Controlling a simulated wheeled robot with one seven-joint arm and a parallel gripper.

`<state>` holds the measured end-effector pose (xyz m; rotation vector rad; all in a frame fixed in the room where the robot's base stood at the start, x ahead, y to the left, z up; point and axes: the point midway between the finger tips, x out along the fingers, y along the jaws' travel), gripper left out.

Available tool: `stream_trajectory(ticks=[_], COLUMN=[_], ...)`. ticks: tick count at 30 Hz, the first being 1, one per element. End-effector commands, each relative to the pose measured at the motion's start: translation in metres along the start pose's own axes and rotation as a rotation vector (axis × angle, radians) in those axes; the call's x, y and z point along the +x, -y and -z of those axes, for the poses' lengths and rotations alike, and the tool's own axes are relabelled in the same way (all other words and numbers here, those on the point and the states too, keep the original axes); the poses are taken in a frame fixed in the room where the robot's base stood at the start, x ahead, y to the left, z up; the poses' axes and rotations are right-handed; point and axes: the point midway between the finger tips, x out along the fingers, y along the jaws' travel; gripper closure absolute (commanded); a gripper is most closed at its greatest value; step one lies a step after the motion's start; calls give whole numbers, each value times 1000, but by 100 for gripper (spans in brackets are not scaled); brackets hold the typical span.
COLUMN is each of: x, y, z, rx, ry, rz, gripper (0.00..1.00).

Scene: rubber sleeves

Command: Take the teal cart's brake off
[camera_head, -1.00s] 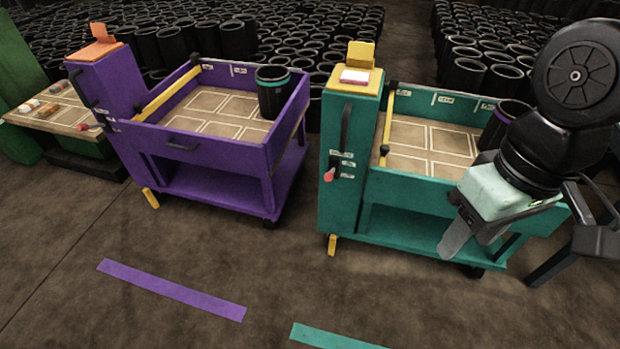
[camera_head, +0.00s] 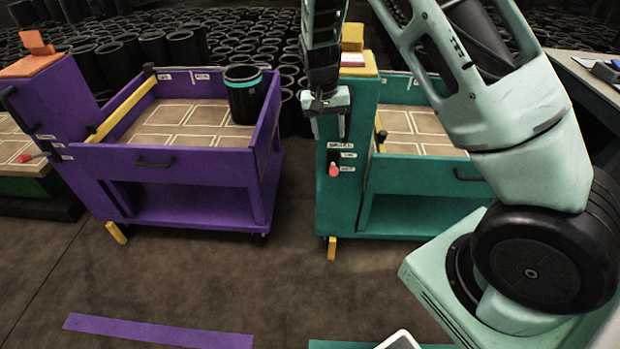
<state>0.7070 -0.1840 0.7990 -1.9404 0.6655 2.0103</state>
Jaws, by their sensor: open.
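The teal cart (camera_head: 420,202) stands at the right, with a tall post (camera_head: 338,205) at its left end. A red knob (camera_head: 334,169) sits low on the post's front, beside the lowest of its small white labels (camera_head: 347,156); the print is too small to read surely. A yellow foot (camera_head: 332,248) is at the post's base, reaching the floor. My gripper (camera_head: 329,130) is open and empty, fingers pointing down, in front of the post's upper part and above the red knob. It hides the post's dark handle. I cannot tell its distance from the post.
A purple cart (camera_head: 190,203) with a black bin (camera_head: 244,95) stands left of the teal cart. My arm covers the teal cart's right side. Black sleeves (camera_head: 185,50) fill the back. The floor in front is clear, with a purple strip (camera_head: 150,331) and a teal strip (camera_head: 335,344).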

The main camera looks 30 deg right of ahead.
Motion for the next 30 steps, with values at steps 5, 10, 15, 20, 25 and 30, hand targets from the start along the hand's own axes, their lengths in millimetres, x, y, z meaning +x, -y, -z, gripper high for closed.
stream_trajectory(ticks=[5, 10, 15, 20, 25, 30], x=[26, 62, 98, 129, 154, 166], y=[0, 0, 0, 0, 1, 1], z=[-1, -2, -2, -2, -2, -2], rx=[0, -1, -1, -1, -2, -2], ry=[4, 5, 4, 5, 3, 3], rz=[-1, -1, -1, -1, 1, 1], gripper=[51, 51, 51, 51, 51, 51])
